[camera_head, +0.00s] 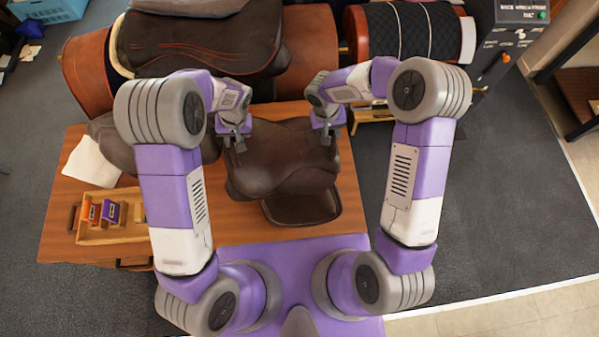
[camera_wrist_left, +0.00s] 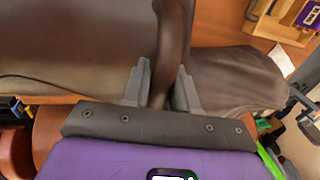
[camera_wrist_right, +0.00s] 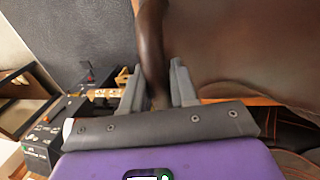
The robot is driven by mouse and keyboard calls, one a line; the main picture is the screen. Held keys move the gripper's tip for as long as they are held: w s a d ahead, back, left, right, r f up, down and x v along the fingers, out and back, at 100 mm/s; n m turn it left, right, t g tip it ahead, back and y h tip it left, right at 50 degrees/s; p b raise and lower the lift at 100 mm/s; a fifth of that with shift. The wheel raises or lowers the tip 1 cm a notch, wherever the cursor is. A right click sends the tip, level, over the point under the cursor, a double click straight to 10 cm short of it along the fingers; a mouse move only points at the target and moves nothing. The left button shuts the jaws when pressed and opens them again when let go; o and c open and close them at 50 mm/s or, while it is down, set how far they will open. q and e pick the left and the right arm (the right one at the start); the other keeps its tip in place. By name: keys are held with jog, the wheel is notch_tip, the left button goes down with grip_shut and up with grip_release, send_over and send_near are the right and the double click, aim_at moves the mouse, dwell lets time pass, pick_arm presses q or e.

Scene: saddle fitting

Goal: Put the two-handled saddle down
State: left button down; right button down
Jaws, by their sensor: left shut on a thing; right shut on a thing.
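The two-handled saddle (camera_head: 283,165) is dark brown and lies over the wooden table (camera_head: 62,225) between my arms. My left gripper (camera_head: 238,144) is shut on its left handle; the brown handle (camera_wrist_left: 173,45) runs between the fingers in the left wrist view. My right gripper (camera_head: 325,130) is shut on the other handle (camera_wrist_right: 152,45), seen between the fingers in the right wrist view. A dark flat piece with a rim (camera_head: 305,208) shows below the saddle's near edge. Whether the saddle touches what is beneath it cannot be told.
Another dark saddle with red stitching (camera_head: 200,45) sits on a brown leather barrel (camera_head: 305,45) behind. A grey-brown pad (camera_head: 110,140), white cloth (camera_head: 95,163) and wooden box (camera_head: 100,236) are on the table's left. A black quilted roll (camera_head: 415,32) stands back right.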

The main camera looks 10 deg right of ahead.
pick_arm(q)
jog(key=shift+f+b, duration=0.35)
jog(key=shift+f, duration=0.1)
pick_arm(e)
jog(key=shift+f, duration=0.4)
pick_arm(q)
jog(key=c, duration=1.3)
grip_release()
jog(key=shift+f, duration=0.1)
pick_arm(e)
jog(key=c, duration=1.3)
grip_release()
jog(key=shift+f, duration=0.1)
pick_arm(q)
jog(key=o, duration=0.4)
pick_arm(e)
jog(key=o, duration=0.4)
